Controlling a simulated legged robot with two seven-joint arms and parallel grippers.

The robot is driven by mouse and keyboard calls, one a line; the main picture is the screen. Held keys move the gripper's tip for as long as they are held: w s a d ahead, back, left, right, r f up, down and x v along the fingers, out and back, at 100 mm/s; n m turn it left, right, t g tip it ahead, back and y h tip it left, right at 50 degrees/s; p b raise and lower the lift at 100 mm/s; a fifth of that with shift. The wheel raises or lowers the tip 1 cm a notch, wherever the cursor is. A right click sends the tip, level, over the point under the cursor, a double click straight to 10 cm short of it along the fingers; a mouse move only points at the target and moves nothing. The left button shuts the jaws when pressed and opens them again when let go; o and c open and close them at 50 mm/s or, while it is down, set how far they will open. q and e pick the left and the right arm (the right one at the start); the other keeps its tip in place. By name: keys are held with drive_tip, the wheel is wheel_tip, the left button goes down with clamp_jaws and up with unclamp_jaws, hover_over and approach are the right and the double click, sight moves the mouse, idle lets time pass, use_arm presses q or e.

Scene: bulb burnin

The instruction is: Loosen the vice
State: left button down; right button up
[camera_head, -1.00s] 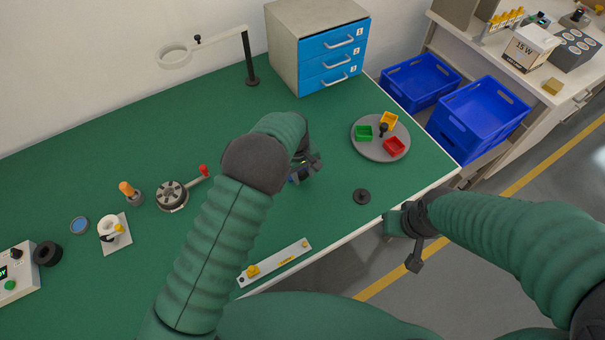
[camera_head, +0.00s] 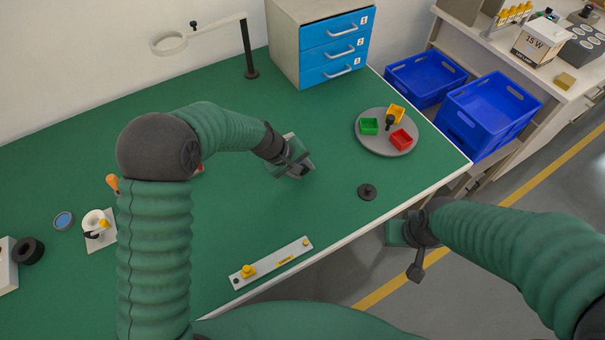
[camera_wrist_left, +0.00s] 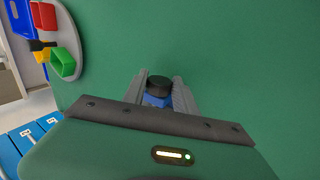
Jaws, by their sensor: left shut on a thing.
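No vice can be made out for certain. A round grey fixture with a red-tipped lever (camera_head: 200,168) is mostly hidden behind my left arm in the head view; only the red tip shows. My left gripper (camera_head: 303,168) is low over the middle of the green table. In the left wrist view its fingers (camera_wrist_left: 160,95) are shut on a small blue piece (camera_wrist_left: 157,100) with a round black top (camera_wrist_left: 159,86). Whether this belongs to a vice I cannot tell. My right gripper (camera_head: 408,236) hangs beyond the table's front edge, its fingers unclear.
A grey turntable (camera_head: 371,145) with green, yellow and red bins stands to the right. A black disc (camera_head: 367,191) lies near the edge. A light bar (camera_head: 273,264) lies in front. Drawers (camera_head: 337,46) and a ring lamp (camera_head: 168,43) stand behind. Bare table surrounds the left gripper.

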use_arm(q)
drive_tip(key=c, duration=1)
unclamp_jaws()
drive_tip(key=shift+s+d, duration=0.1)
drive_tip(key=shift+o, duration=0.2)
drive_tip(key=p+v, duration=0.1)
drive_tip(key=v, duration=1.5)
drive_tip(key=shift+r, duration=0.35)
